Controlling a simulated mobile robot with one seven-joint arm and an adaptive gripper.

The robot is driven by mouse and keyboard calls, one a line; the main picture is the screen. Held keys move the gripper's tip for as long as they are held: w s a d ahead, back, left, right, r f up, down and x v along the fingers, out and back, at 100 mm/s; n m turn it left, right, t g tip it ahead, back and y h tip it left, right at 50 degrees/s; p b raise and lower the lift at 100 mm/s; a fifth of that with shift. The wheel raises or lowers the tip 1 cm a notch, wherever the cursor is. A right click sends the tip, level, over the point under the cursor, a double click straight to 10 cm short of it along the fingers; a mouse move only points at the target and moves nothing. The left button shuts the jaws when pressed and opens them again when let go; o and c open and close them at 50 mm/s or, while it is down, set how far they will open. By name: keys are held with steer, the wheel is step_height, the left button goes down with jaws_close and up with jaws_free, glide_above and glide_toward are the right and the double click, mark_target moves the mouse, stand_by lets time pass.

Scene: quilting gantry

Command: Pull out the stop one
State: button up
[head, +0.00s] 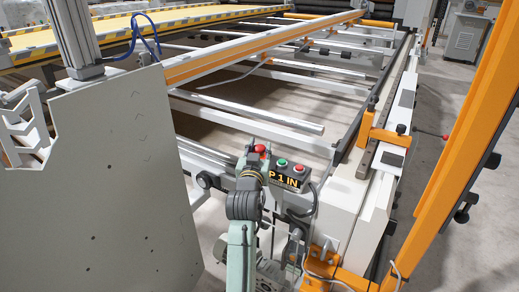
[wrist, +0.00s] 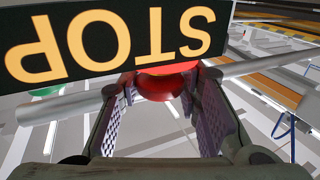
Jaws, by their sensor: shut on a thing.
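The red stop button (wrist: 168,82) is a round mushroom head seen between my gripper's two ribbed pads in the wrist view. It also shows as a red cap in the head view (head: 260,149). A black plate with yellow letters STOP (wrist: 110,40) appears upside down in front of it and covers part of the button. In the head view the plate (head: 284,180) reads "P 1 IN", its left part hidden by my arm. My gripper (wrist: 160,100) is shut on the red button; the exact contact is partly hidden.
A green button (head: 282,162) and another red button (head: 299,168) sit close to the right on the same box. A large grey panel (head: 110,170) stands at left. A white rail with orange brackets (head: 385,140) runs at right. Metal bars (head: 250,110) lie behind.

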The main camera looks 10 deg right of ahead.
jaws_close()
steer(key=shift+r+p, duration=0.7)
steer(key=shift+r, duration=0.35)
steer(key=o, duration=1)
jaws_free()
steer(key=shift+f, duration=0.1)
steer(key=shift+c, duration=0.2)
steer(key=shift+s, duration=0.1)
steer(key=v, duration=1.2)
